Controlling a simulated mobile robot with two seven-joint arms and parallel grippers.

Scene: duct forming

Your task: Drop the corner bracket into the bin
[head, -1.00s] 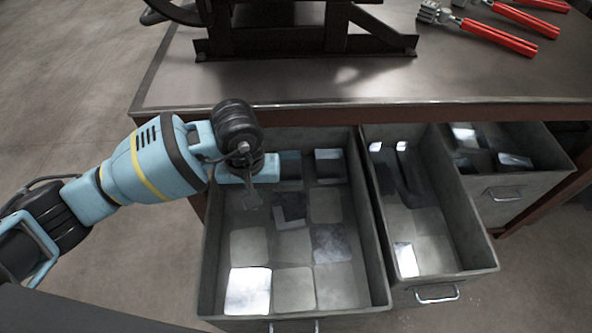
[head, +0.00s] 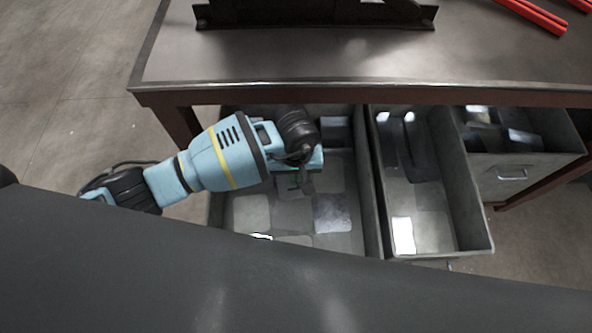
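A wide grey metal bin (head: 368,205), like an open drawer, sits under the front edge of the workbench. Flat, squarish grey pieces line its floor. My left arm reaches in from the left, and my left gripper (head: 298,181) points down inside the bin's outline, over its middle. A small pale angled piece (head: 284,188), perhaps the corner bracket, shows at the fingertips. The fingers are small and dark, and I cannot tell whether they grip it. The front of the bin is hidden. My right gripper is out of view.
A narrower open drawer (head: 482,226) stands right of the bin, with another drawer (head: 510,178) farther right. The workbench top (head: 290,65) overhangs the back of the bins. A dark metal frame (head: 315,14) and red-handled tools (head: 535,14) lie on it.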

